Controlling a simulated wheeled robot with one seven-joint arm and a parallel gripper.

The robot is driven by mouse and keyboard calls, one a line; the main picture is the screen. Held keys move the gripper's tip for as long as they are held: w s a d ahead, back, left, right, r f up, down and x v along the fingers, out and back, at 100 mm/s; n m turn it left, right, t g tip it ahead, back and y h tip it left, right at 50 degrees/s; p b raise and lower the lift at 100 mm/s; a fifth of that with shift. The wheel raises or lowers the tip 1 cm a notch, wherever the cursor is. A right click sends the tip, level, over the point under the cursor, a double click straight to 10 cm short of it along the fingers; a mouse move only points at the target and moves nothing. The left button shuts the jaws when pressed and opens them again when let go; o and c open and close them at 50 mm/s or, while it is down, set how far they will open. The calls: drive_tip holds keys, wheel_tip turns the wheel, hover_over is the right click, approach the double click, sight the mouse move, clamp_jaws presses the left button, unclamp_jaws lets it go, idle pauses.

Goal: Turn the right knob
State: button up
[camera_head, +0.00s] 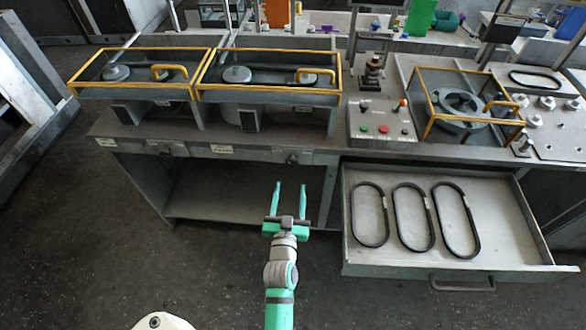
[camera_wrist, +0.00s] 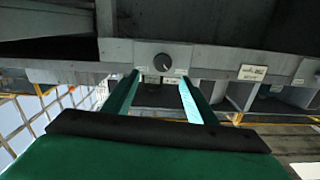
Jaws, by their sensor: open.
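The right knob (camera_head: 292,158) is a small dark round knob on the front edge of the grey bench, under the right yellow-railed housing. It also shows in the wrist view (camera_wrist: 163,62) as a dark dial with a light mark, on a grey plate. My gripper (camera_head: 290,184) is open, with two green fingers spread apart. In the head view the fingertips appear just below the knob. In the wrist view the fingers (camera_wrist: 158,77) point towards the knob, one to each side of its line. I see no contact; the exact gap cannot be told.
An open drawer (camera_head: 520,255) with three black belts juts out to the right of my arm. An open shelf (camera_head: 225,190) lies below the knob. A panel (camera_head: 370,134) with buttons stands on the bench. The floor to the left is clear.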

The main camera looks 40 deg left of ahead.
sight(292, 163)
drive_tip(key=x, duration=0.7)
drive_tip(key=shift+w+a, duration=0.15)
drive_tip(key=shift+a, duration=0.3)
drive_tip(key=shift+x, duration=0.85)
drive_tip(key=shift+d, duration=0.1)
drive_tip(key=c, duration=1.1)
